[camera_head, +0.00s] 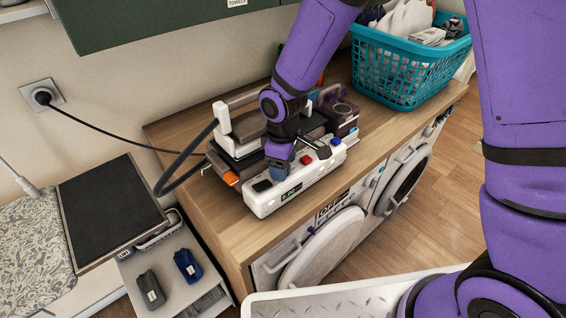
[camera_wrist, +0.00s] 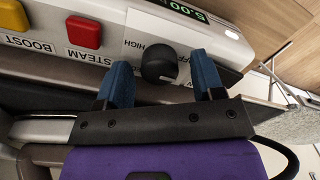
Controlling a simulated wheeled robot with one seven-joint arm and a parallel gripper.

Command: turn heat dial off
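The heat dial is a round black knob (camera_wrist: 158,63) on a white control panel (camera_wrist: 115,15) in the wrist view. A "HIGH" label shows beside it, and another label is partly covered by a finger. My gripper (camera_wrist: 164,80) is open, with one blue fingertip on each side of the dial. Gaps show between the dial and both fingers, so I cannot tell any contact. In the head view, my gripper (camera_head: 280,172) is low over the front of the white steam station (camera_head: 262,208), and the dial is hidden behind it.
Red (camera_wrist: 83,32) and yellow (camera_wrist: 85,54) buttons, labelled by "STEAM" and "BOOST", sit beside the dial. A green display (camera_wrist: 190,8) is on its other side. The station stands on a wooden counter (camera_head: 215,215). A teal laundry basket (camera_head: 405,72) stands at the back right.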

